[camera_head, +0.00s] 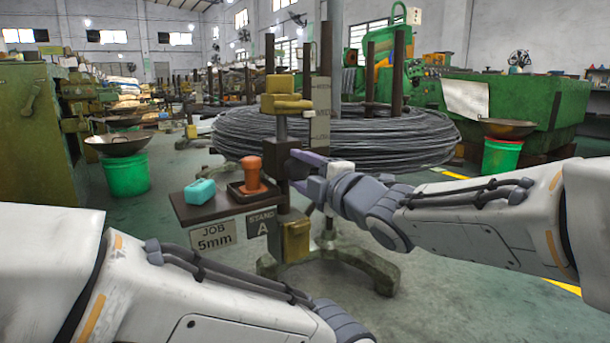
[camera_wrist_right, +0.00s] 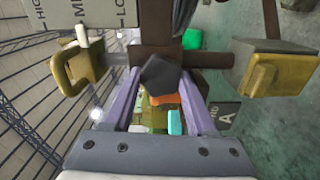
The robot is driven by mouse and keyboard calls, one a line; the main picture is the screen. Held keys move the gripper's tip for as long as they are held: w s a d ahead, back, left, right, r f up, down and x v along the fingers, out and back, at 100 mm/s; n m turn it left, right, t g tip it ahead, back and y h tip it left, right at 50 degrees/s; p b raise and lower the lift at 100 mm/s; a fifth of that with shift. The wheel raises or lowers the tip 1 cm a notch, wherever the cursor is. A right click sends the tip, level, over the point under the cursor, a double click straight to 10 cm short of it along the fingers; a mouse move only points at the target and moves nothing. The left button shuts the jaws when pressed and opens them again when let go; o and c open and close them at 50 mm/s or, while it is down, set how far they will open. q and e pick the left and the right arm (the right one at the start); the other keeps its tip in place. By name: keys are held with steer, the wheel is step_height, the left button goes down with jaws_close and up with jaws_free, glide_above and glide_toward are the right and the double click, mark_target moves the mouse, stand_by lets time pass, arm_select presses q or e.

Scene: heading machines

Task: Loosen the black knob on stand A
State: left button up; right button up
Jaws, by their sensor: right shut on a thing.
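Stand A, with its dark upright post (camera_head: 276,160) and its "STAND A" plate (camera_head: 262,223), stands in the middle of the head view. The black knob (camera_wrist_right: 160,80) shows in the right wrist view as a dark faceted piece in front of the post. My right gripper (camera_head: 299,172) reaches the stand from the right. Its two purple fingers (camera_wrist_right: 160,88) are shut on the knob, one on each side. In the head view the fingers mostly hide the knob. My left arm crosses the lower left; its gripper is out of view.
The stand's shelf (camera_head: 180,207) holds a teal block (camera_head: 199,191) and an orange-brown handled piece (camera_head: 251,176). A yellow clamp block (camera_head: 284,104) sits above, a yellow box (camera_head: 296,240) below. A large wire coil (camera_head: 400,140) lies behind. Floor right of the stand is clear.

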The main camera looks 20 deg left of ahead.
steer(key=shift+w+d, duration=0.15)
steer(key=o, duration=1.4)
steer(key=shift+s+d+r, duration=0.1)
steer(key=shift+s+d, duration=0.15)
steer(key=shift+s, duration=0.1)
steer(key=shift+p+v, duration=2.1)
steer(key=shift+v, duration=2.7)
